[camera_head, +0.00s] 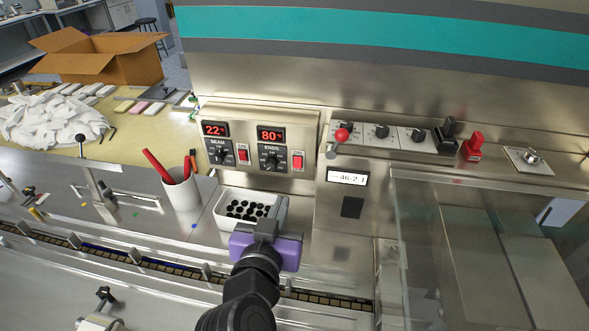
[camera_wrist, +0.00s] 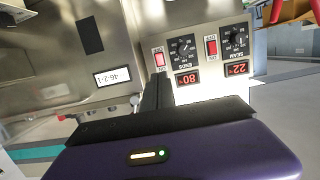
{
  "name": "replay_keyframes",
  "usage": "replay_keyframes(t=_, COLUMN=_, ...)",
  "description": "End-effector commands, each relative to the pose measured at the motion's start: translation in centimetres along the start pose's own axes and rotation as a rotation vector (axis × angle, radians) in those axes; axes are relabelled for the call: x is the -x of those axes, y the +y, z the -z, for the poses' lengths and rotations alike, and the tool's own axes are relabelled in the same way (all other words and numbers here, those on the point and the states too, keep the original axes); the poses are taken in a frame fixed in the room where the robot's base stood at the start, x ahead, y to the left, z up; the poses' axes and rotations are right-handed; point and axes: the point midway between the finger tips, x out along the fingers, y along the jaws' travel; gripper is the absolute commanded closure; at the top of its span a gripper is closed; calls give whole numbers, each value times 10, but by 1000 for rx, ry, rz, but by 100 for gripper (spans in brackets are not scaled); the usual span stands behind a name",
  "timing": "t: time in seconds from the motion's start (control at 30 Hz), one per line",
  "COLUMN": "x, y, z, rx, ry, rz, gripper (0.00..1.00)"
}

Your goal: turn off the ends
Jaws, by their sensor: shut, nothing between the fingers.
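The control box (camera_head: 310,130) has a SEAM side reading 22 and an ENDS side with a red display (camera_head: 271,135) reading 80. The red ENDS rocker switch (camera_head: 298,161) sits right of the ENDS knob (camera_head: 271,158). In the upside-down wrist view the ENDS switch (camera_wrist: 159,58) shows just beyond my fingers, beside the ENDS display (camera_wrist: 187,79). I cannot tell which side of the switch is pressed. My gripper (camera_head: 277,208), with a purple body, is shut and empty, below and in front of the box. Its dark fingers (camera_wrist: 158,82) point toward the ENDS switch, apparently without touching it.
The SEAM switch (camera_head: 243,152) is left of the ENDS knob. A white bin (camera_head: 225,217) of black pieces lies beside my gripper. A white cup (camera_head: 182,193) with red markers stands left. A panel of knobs (camera_head: 385,136) and a red-handled lever (camera_head: 341,135) are right.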

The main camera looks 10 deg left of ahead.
Motion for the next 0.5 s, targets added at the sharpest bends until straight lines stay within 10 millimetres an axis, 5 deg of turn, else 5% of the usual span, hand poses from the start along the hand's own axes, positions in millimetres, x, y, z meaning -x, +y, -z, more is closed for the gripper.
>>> replay_keyframes(t=0.27, x=-17, y=0, z=2, rx=1, ry=-1, rz=-1, gripper=100)
replay_keyframes(t=0.5, x=-62, y=0, z=3, rx=0, ry=-2, rz=-2, gripper=100)
